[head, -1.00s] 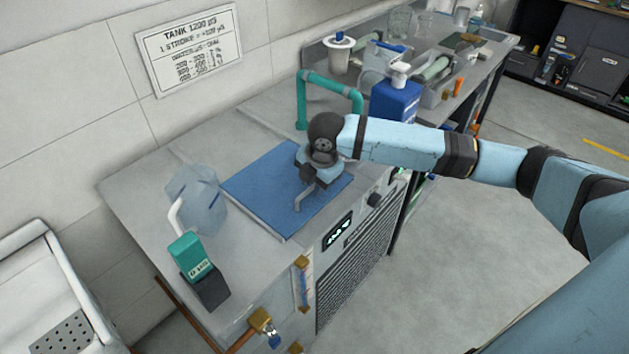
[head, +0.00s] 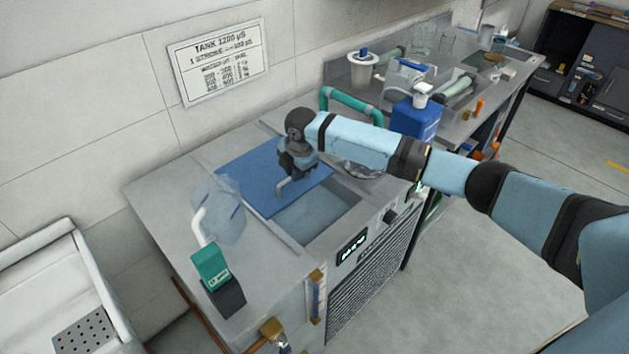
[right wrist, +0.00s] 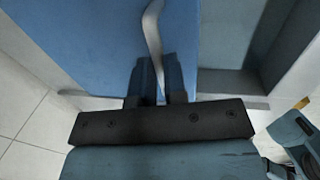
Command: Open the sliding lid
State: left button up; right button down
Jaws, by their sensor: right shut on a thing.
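The sliding lid (head: 255,172) is a flat blue panel on the grey tank unit. It covers the back part of the opening, and the front part of the tank opening (head: 318,216) shows bare, with a blue-grey surface inside. A bent grey handle (head: 284,187) stands near the lid's front edge. My right gripper (head: 291,175) is over the lid at the handle, shut on it. In the right wrist view the handle (right wrist: 153,45) runs down between the dark fingers, with the blue lid (right wrist: 90,40) beneath. My left gripper is not in view.
A clear jug (head: 218,205) and a teal meter (head: 211,265) stand left of the lid. A teal pipe (head: 350,100) and a blue bottle (head: 418,118) stand to the right. A control panel with a lit display (head: 352,246) is on the unit's front.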

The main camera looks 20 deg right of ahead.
aim_at(282, 175)
jog(key=w, duration=0.1)
jog(key=w+a, duration=0.1)
jog(key=w, duration=0.2)
jog(key=shift+w+a, duration=0.25)
jog(key=shift+w, duration=0.05)
jog(key=c, duration=1.2)
grip_release()
jog(key=shift+o, duration=0.2)
jog(key=shift+r, duration=0.15)
notch_tip(282, 175, up, 13)
jog(key=s, duration=0.2)
jog(key=shift+s+d+r, duration=0.2)
jog(key=shift+s+d, duration=0.15)
jog(key=shift+d, duration=0.1)
jog(key=shift+f, duration=0.15)
